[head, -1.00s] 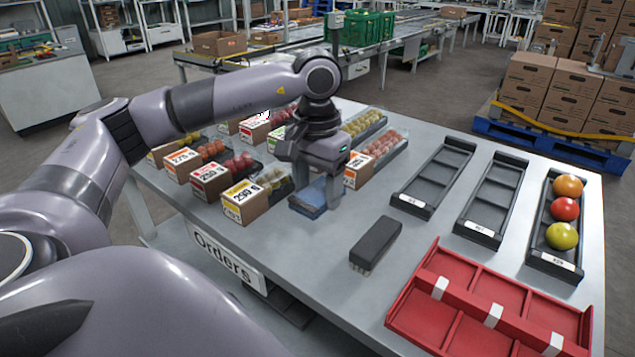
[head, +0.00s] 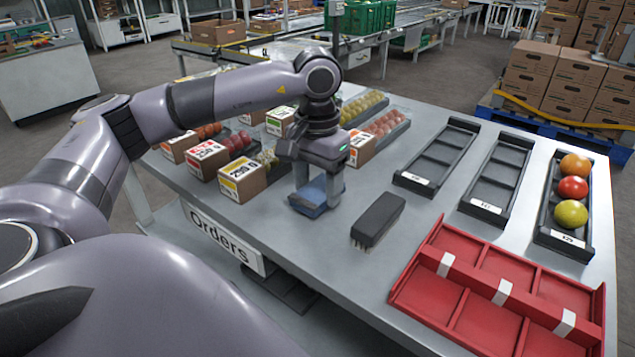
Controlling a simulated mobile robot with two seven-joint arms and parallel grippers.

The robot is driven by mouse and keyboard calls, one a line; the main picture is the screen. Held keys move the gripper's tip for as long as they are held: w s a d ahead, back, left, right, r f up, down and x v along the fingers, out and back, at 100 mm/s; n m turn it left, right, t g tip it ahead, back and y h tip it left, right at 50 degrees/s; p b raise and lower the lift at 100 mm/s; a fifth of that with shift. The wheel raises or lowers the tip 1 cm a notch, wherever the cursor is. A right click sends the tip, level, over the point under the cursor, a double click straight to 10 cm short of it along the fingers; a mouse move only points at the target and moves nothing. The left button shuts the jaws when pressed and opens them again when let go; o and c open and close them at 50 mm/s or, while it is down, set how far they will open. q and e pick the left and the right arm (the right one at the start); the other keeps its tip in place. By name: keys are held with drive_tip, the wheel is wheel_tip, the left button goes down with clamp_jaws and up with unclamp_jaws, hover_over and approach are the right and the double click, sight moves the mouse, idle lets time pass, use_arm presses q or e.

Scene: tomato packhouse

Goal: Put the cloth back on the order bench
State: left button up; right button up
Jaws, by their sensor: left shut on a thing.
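The cloth (head: 309,203) is a folded blue piece at the front middle of the order bench (head: 310,245), a grey table with an "Orders" sign on its front edge. My left gripper (head: 318,192) points down over the cloth and is shut on it, with a finger on either side. The cloth is at or very near the bench top; I cannot tell whether it touches. The fingers hide part of it. My right gripper is not in view.
A dark brush (head: 378,219) lies just right of the cloth. A red divided tray (head: 420,293) is at the front right. Black trays (head: 410,181) stand behind, one holding tomatoes (head: 572,188). Labelled boxes (head: 241,181) stand left of the gripper. Bare bench lies in front of the cloth.

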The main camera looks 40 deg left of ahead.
use_arm(q)
drive_tip(key=shift+f+b, duration=0.3)
drive_tip(key=shift+f, duration=0.15)
drive_tip(key=o, duration=1)
drive_tip(key=c, duration=0.3)
drive_tip(key=shift+r+p, duration=2.75)
drive_tip(key=shift+r, duration=0.8)
